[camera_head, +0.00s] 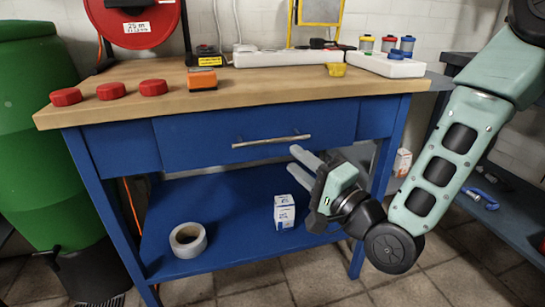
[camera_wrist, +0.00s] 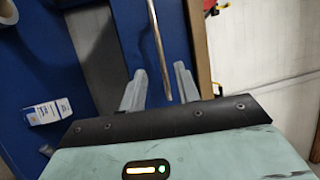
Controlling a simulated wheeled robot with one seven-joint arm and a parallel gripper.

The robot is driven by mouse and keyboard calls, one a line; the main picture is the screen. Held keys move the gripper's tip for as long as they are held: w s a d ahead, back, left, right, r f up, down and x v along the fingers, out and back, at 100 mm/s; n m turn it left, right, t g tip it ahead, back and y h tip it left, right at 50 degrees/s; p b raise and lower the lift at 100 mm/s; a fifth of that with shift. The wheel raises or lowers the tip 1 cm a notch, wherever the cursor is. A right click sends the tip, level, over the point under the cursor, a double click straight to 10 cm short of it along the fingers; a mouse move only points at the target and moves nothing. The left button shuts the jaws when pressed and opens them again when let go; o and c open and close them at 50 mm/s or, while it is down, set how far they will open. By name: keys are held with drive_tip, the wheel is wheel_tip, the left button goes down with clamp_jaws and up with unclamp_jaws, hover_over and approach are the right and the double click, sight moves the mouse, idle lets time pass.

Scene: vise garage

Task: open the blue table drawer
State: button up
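The blue table (camera_head: 105,190) has a wooden top and a wide blue drawer (camera_head: 200,135) whose front looks flush with the frame. A thin metal bar handle (camera_head: 271,141) runs across the drawer front. My gripper (camera_head: 294,160) is open and empty, just below the handle's right end in the head view, with its fingers pointing toward the table. In the wrist view, the handle (camera_wrist: 157,45) shows between the two finger lines of my gripper (camera_wrist: 158,78). No contact between fingers and handle can be made out.
The lower shelf (camera_head: 235,190) holds a tape roll (camera_head: 188,240) and a small white-blue box (camera_head: 284,211). Red caps (camera_head: 110,91), an orange item (camera_head: 202,80) and white power strips (camera_head: 287,58) lie on the top. A green barrel (camera_head: 38,120) stands left; shelving (camera_head: 500,200) is at right.

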sight(274, 142)
drive_tip(key=x, duration=0.8)
drive_tip(key=shift+w+a+r, duration=0.1)
drive_tip(key=shift+w+a, duration=0.15)
drive_tip(key=shift+w, duration=0.05)
clamp_jaws()
